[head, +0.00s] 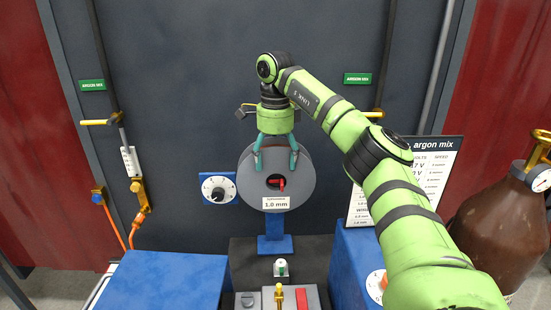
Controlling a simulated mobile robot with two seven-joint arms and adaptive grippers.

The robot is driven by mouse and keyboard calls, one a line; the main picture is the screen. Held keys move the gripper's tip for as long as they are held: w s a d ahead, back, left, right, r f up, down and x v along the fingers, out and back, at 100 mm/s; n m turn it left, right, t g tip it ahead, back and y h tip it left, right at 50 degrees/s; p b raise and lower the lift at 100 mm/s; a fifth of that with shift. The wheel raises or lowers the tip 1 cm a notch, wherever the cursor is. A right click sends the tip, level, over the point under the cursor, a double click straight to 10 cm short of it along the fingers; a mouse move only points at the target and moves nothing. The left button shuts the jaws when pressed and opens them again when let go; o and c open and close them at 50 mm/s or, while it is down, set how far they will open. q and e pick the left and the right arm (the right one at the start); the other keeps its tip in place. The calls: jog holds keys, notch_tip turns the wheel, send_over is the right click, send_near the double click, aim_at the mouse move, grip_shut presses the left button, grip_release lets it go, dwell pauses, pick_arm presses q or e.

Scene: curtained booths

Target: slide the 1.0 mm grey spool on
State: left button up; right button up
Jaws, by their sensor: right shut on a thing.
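The grey spool (299,183), with a white label reading 1.0 mm, is upright and faces me at the centre of the head view. My right gripper (277,160) comes from above with its teal fingers shut on the spool's upper part. A red part (276,183) shows in the spool's central hole. A blue stand (275,244) shows below the spool. Whether the spool is around the red part or in front of it, I cannot tell. My left gripper is not in view.
A dial on a blue plate (218,189) is left of the spool. Blue boxes (165,278) stand at front left and right. A small panel with a brass fitting (279,296) is at front centre. An argon mix chart (437,165) and brown gas cylinder (503,225) stand right.

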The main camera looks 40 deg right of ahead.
jog(key=shift+w+d+r, duration=0.15)
jog(key=shift+w+d, duration=0.2)
jog(key=shift+w, duration=0.15)
jog(key=o, duration=1.6)
jog(key=shift+o, duration=0.4)
jog(key=shift+s, duration=0.15)
jog(key=shift+a, duration=0.1)
jog(key=shift+s, duration=0.1)
jog(key=shift+r, duration=0.25)
notch_tip(320, 180, up, 7)
jog(key=shift+f, duration=0.1)
